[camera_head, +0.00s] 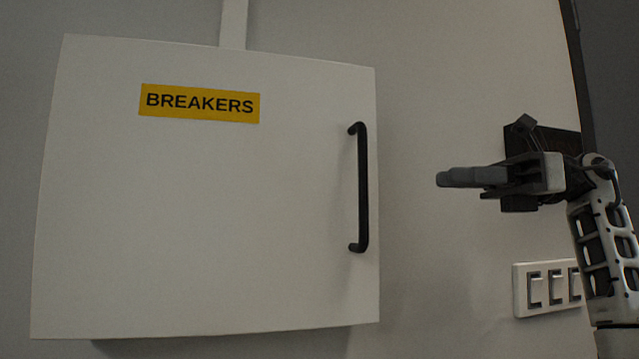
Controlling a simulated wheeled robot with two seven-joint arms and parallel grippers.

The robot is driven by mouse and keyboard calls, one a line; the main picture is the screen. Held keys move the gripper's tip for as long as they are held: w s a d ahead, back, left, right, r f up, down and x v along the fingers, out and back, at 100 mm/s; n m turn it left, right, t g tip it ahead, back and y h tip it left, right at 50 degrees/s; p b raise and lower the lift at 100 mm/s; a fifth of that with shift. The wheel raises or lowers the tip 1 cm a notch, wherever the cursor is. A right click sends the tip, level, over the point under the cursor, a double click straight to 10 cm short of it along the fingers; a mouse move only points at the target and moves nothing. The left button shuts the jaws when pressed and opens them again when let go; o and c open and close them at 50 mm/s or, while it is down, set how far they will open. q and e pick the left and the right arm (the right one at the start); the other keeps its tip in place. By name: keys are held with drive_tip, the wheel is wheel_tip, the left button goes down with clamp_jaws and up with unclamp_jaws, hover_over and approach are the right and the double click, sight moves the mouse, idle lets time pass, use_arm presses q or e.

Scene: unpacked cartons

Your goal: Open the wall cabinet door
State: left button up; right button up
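The white wall cabinet door (200,220) fills the left and middle of the head view and looks shut. It bears a yellow label (200,103) reading BREAKERS. A black vertical bar handle (363,188) is fixed near its right edge. My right gripper (445,179) is to the right of the handle, level with about its middle, its fingers pointing left. It is apart from the handle in the picture. The fingers overlap from this side angle, so I cannot tell whether they are open or shut. My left gripper is not in view.
A white switch plate (521,291) with several switches is on the wall at the lower right, partly behind my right arm. A white conduit (233,24) runs up from the cabinet top. A dark vertical edge (577,70) stands at the upper right. The wall between handle and gripper is bare.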

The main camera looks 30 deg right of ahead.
sight(348, 173)
drive_tip(key=x, duration=1)
drive_tip(key=s+x, duration=0.1)
drive_tip(key=x, duration=0.4)
drive_tip(key=shift+w+a, duration=0.1)
drive_tip(key=shift+a, duration=0.2)
drive_tip(key=shift+c, duration=0.3)
clamp_jaws()
